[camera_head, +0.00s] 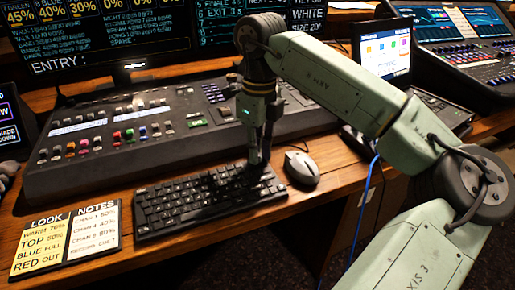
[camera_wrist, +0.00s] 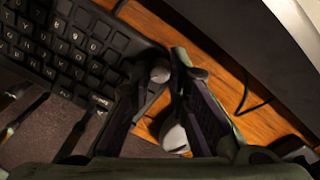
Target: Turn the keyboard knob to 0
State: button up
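The black keyboard (camera_head: 190,205) lies on the wooden desk, and its keys (camera_wrist: 75,45) fill the upper left of the wrist view. A small round grey piece, apparently the knob (camera_wrist: 160,74), shows at the keyboard's far right corner. My gripper (camera_head: 258,160) points down at this corner. In the wrist view its two dark fingers (camera_wrist: 167,72) stand apart, with the round piece between their tips. I cannot tell whether either finger touches it. The knob's marking is not readable, and the gripper hides that corner in the head view.
A mouse (camera_head: 301,169) lies just right of the keyboard. The mixing console (camera_head: 130,130) stands close behind it. A yellow and white note card (camera_head: 65,243) lies at the left. A laptop-like screen (camera_head: 386,52) stands at the back right. The desk's front edge is close in front.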

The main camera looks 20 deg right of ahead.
jog(key=o, duration=0.4)
jog(key=shift+r, duration=0.1)
notch_tip(320, 180, up, 12)
jog(key=shift+w+d, duration=0.15)
jog(key=shift+d, duration=0.05)
dwell(0.7)
